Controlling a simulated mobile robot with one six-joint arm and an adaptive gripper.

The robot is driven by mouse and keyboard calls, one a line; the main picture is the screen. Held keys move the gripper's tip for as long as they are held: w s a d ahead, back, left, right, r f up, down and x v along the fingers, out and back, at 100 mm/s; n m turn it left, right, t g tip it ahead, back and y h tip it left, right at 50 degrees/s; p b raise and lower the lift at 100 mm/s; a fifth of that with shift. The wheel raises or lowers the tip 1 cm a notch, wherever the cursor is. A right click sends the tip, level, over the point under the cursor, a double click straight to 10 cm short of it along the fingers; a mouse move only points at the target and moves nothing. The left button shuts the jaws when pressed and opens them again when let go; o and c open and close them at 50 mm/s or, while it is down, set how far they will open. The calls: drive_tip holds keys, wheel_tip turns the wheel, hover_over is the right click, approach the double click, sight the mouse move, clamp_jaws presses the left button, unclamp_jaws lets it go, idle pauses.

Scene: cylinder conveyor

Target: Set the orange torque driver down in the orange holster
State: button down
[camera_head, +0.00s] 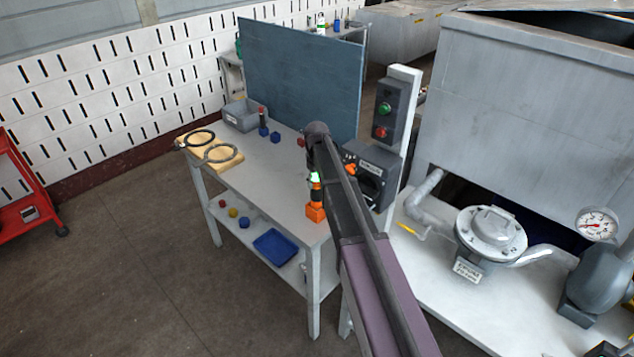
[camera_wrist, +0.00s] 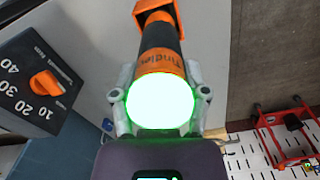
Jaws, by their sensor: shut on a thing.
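The orange torque driver (camera_wrist: 159,62) is orange and black with a bright green glowing end facing the wrist camera. My gripper (camera_wrist: 161,93) is shut on it, one finger on each side near the glowing end. The driver also shows upright in the head view (camera_head: 316,190), left of my arm, which hides most of the gripper. The orange holster (camera_head: 315,213) stands at the table's front right edge, directly below the driver. The holster shows in the wrist view (camera_wrist: 158,14) at the driver's far end. I cannot tell how deep the driver's lower end sits in it.
A black dial box (camera_wrist: 38,85) with an orange knob stands close beside the driver. The table (camera_head: 262,190) also carries a grey bin (camera_head: 240,118), a wooden board (camera_head: 222,165) with rings and small blue parts. A switch post (camera_head: 402,110) rises behind my arm. The table's middle is clear.

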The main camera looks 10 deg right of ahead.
unclamp_jaws()
idle(0.4)
drive_tip(key=shift+r, duration=0.2)
wheel_tip(320, 180, up, 13)
drive_tip(key=p, duration=1.3)
drive_tip(key=shift+r+p, duration=0.1)
drive_tip(key=shift+p, duration=0.2)
